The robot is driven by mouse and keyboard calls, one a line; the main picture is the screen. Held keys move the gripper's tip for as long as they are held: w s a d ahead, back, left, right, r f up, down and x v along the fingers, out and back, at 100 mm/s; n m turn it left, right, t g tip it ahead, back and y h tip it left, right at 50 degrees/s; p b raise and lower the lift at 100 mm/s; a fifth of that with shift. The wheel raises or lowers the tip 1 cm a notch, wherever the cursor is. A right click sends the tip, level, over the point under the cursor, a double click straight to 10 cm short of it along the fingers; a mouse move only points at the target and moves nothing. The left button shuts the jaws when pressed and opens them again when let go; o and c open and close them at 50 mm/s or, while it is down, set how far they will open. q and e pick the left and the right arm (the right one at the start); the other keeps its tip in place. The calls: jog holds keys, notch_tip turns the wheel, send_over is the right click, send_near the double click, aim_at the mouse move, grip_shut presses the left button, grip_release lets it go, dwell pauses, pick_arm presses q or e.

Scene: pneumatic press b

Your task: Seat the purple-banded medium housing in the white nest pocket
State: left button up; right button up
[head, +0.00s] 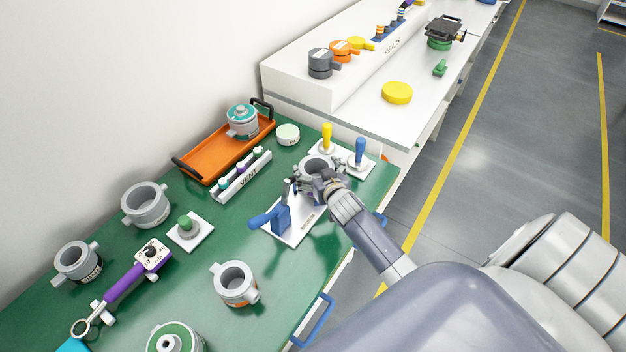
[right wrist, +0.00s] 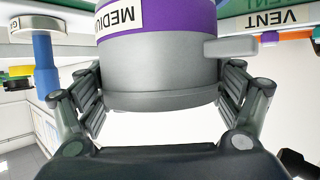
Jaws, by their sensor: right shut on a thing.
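The medium housing (right wrist: 160,60) is a grey cylinder with a purple band marked "MEDIU…" and a side lug in the right wrist view. My right gripper (head: 318,178) is shut on its grey body, one finger on each side. In the head view the housing's open grey rim (head: 316,162) shows just beyond the gripper, over the far part of the white nest plate (head: 288,231). The pocket is hidden by the gripper and housing, so I cannot tell whether the housing touches it. A blue clamp handle (head: 268,218) stands on the plate's left side. My left gripper is out of view.
A white stand with yellow (head: 327,136) and blue (head: 361,150) handled gauges is close beyond the gripper. The VENT rack (head: 242,176) and orange tray (head: 206,157) lie to the left. Other grey housings (head: 235,283) (head: 146,204) stand on the green table.

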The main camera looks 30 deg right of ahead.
jog(key=s+d+p, duration=0.2)
jog(key=s+d, duration=0.1)
jog(key=s, duration=0.4)
jog(key=s+d+p, duration=0.2)
jog(key=s+p, duration=0.1)
jog(key=s, duration=0.4)
jog(key=shift+d+r, duration=0.15)
jog(key=shift+d, duration=0.25)
dwell(0.4)
dwell(0.4)
